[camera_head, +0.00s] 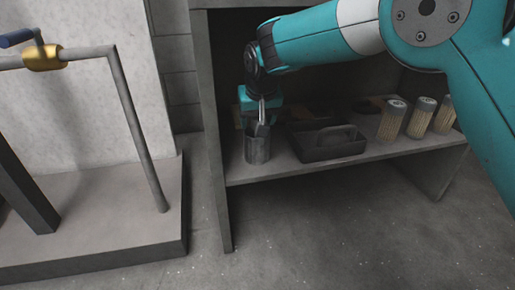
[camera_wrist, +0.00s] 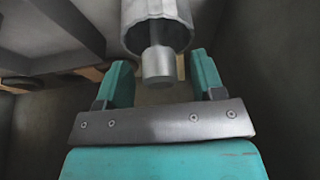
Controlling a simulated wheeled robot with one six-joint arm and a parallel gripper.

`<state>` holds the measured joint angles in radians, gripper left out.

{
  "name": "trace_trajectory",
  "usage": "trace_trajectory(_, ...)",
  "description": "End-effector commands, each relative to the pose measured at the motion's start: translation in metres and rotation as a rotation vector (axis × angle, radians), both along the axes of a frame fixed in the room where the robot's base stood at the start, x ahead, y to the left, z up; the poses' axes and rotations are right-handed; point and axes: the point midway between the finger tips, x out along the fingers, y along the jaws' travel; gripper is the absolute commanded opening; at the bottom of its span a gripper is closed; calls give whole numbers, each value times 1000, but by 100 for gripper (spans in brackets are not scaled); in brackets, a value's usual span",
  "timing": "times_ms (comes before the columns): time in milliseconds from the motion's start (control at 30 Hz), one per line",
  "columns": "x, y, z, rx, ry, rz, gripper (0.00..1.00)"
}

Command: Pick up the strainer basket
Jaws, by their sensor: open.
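A grey cup-like holder (camera_head: 257,148) stands upright near the left end of the shelf. A slim grey piece (camera_head: 262,115) rises from its mouth; I take this as the strainer basket, though its mesh is not visible. In the wrist view the ribbed holder (camera_wrist: 158,12) is at the top, and the grey cylindrical end of the piece (camera_wrist: 158,66) reaches toward the camera between the fingers. My gripper (camera_wrist: 160,70) is open, with a finger on each side and gaps visible. In the head view my teal gripper (camera_head: 262,108) is just above the holder, partly hiding it.
Several straw-coloured mesh cylinders with grey caps (camera_head: 391,121) stand farther right. The shelf's left side panel (camera_head: 212,130) is close to my gripper. A pipe (camera_head: 137,130) on a plinth is at left.

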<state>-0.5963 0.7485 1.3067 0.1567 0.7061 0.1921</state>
Motion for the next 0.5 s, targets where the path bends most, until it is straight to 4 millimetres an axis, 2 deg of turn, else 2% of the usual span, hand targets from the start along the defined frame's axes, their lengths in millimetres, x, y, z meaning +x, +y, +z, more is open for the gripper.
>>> trace_trajectory(133,0,0,1,0,-1,0,62)
trace_trajectory(400,0,0,1,0,-1,0,0)
trace_trajectory(500,0,0,2,1,-2,0,0)
